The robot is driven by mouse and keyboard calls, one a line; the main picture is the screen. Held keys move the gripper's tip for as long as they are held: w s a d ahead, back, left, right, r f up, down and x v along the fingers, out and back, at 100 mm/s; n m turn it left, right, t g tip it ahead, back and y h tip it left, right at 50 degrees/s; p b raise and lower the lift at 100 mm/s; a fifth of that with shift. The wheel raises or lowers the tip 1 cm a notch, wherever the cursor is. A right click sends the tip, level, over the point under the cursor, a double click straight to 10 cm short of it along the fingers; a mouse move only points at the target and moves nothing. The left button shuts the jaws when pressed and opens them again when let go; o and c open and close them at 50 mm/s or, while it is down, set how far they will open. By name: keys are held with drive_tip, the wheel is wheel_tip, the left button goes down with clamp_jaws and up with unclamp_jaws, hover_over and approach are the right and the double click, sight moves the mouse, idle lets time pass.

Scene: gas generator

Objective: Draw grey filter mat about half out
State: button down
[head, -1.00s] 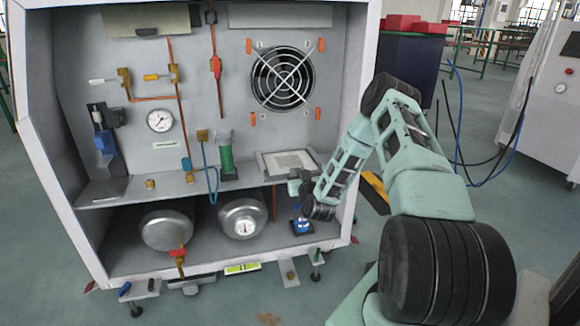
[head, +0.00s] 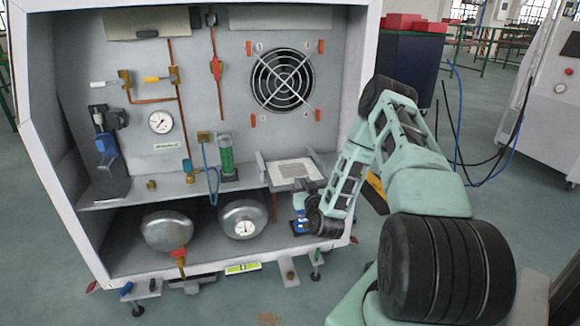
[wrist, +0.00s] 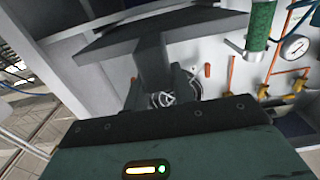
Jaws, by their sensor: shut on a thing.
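The filter mat (head: 293,172) shows in the head view as a flat, pale-topped grey panel at the right end of the shelf. It sticks out past the shelf's front edge, with a low side rail at its left. My gripper (head: 308,190) is at its front right corner. In the wrist view my gripper (wrist: 163,88) is shut on a dark stem below a wide dark slab (wrist: 150,35), which appears to be the mat's underside. The exact grip contact is partly hidden.
The shelf (head: 130,190) carries a green cylinder (head: 226,155) left of the mat. The cabinet's right wall (head: 358,80) is beside my arm.

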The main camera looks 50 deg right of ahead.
drive_tip(key=shift+v, duration=2.2)
drive_tip(key=shift+w+p, duration=0.1)
drive_tip(key=shift+p, duration=0.2)
drive_tip(key=c, duration=1.1)
unclamp_jaws()
drive_tip(key=shift+p+v, duration=0.9)
drive_tip(key=shift+v, duration=7.8)
